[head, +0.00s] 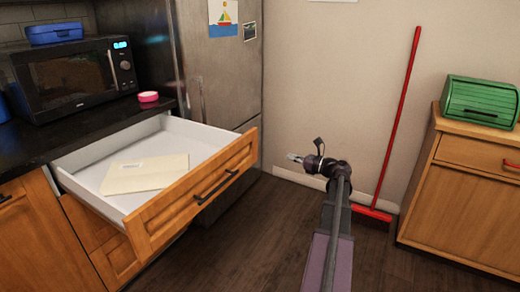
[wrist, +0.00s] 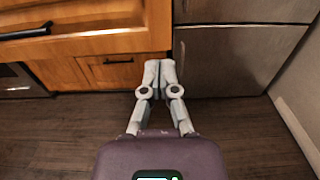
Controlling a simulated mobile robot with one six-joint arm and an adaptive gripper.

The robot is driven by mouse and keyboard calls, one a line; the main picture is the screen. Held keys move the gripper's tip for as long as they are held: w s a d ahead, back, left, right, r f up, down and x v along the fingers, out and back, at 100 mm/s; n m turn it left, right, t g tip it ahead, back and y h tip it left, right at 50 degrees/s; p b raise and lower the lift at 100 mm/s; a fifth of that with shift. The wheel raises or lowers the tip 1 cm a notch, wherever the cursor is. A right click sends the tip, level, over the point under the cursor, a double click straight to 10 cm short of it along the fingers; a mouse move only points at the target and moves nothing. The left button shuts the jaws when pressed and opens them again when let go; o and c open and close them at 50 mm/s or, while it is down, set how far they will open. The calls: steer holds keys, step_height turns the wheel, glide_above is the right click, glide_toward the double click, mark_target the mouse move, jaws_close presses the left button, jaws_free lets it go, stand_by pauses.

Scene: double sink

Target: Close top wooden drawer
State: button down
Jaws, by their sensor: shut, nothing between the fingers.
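The top wooden drawer (head: 195,185) is pulled far out of the counter on the left in the head view. It has an orange-brown wooden front, a dark bar handle (head: 216,187) and a white inside. A cream folder or envelope (head: 145,174) lies flat in it. My gripper (head: 292,157) is shut and empty, to the right of the drawer front and apart from it, pointing left. In the wrist view my gripper (wrist: 159,66) has its fingertips together. The drawer front (wrist: 90,28) with its handle (wrist: 26,32) fills the upper left there.
A lower drawer (wrist: 112,68) is shut below. A microwave (head: 72,75) and a pink round item (head: 148,97) stand on the dark counter. A fridge (head: 222,75) is behind the drawer. A red broom (head: 400,115) leans on the wall, left of a cabinet (head: 465,185) with a green bread box (head: 480,101).

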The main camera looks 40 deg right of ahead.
mark_target(256, 146)
steer(key=shift+w, duration=0.15)
steer(key=x, duration=1.3)
steer(key=shift+w+a, duration=0.2)
steer(key=shift+w, duration=0.1)
steer(key=shift+w+d, duration=0.15)
steer(key=shift+d, duration=0.05)
